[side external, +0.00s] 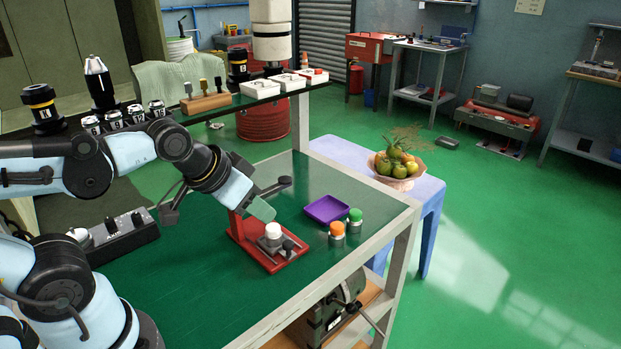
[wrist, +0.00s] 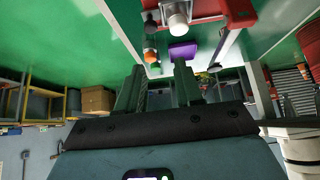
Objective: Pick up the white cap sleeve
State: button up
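The white cap sleeve (side external: 273,231) stands upright on a grey piece in a red fixture (side external: 240,236) on the green-topped cart. In the wrist view the white cap sleeve (wrist: 178,23) is at the top, ahead of my fingers. My gripper (side external: 262,208) is just above and slightly left of the cap in the side view, tilted downward. In the wrist view my gripper (wrist: 158,72) has its two dark green fingers apart with nothing between them. No contact with the cap shows.
A purple tray (side external: 327,209), an orange-topped jar (side external: 337,230) and a green-topped jar (side external: 355,216) stand right of the fixture. A dark lever (side external: 284,182) juts up behind it. A control box (side external: 115,236) sits at left. The cart's front surface is clear.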

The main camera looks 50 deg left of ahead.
jog(key=shift+o, duration=0.5)
jog(key=o, duration=0.4)
